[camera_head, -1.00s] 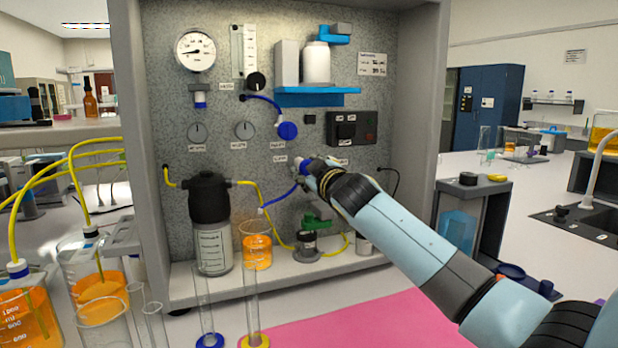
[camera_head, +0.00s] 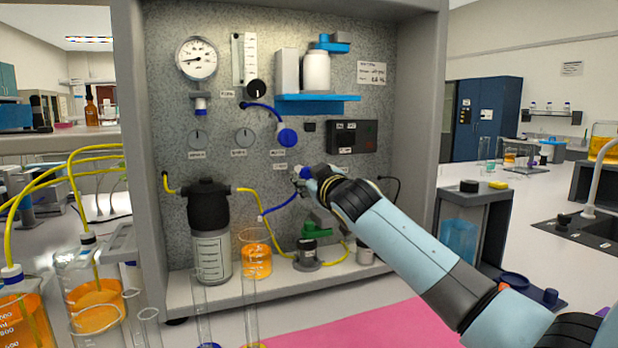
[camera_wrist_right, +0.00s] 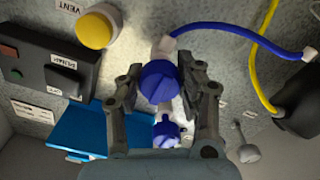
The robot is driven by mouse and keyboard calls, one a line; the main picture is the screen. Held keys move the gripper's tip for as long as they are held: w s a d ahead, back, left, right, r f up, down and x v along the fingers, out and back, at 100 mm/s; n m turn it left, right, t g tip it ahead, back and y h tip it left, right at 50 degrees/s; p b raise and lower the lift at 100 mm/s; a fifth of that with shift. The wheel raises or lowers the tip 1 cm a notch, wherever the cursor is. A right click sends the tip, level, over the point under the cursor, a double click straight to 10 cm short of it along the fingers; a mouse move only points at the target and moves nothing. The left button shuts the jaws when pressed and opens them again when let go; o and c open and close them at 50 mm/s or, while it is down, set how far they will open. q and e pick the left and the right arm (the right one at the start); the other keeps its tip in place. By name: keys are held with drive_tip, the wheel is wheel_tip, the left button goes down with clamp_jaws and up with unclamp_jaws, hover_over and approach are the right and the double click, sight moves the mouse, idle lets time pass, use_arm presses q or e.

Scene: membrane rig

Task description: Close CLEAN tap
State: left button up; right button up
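My right gripper (camera_head: 314,180) is at the panel in the head view, in front of a small blue tap (camera_head: 303,172) that it partly hides. In the right wrist view my right gripper (camera_wrist_right: 167,78) is open, one finger on each side of a blue tap knob (camera_wrist_right: 160,82), with small gaps seen beside it. A white fitting and a blue tube (camera_wrist_right: 235,30) join this tap. A second blue knob (camera_wrist_right: 166,133) lies beyond it, seen in the head view as the blue knob (camera_head: 287,137) higher on the panel. I cannot read which label says CLEAN.
A blue shelf (camera_head: 318,98) holding a white bottle (camera_head: 316,70) is above. A dark switch box (camera_head: 352,137) is right of the taps. A yellow VENT knob (camera_wrist_right: 98,27) shows in the right wrist view. A beaker of orange liquid (camera_head: 257,258) stands below on the rig's base.

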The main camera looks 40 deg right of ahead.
drive_tip(key=o, duration=0.5)
drive_tip(key=shift+f, duration=0.1)
drive_tip(key=shift+s, duration=0.1)
drive_tip(key=v, duration=1.1)
drive_tip(key=shift+s, duration=0.4)
drive_tip(key=shift+a+f, duration=0.1)
drive_tip(key=shift+f, duration=0.05)
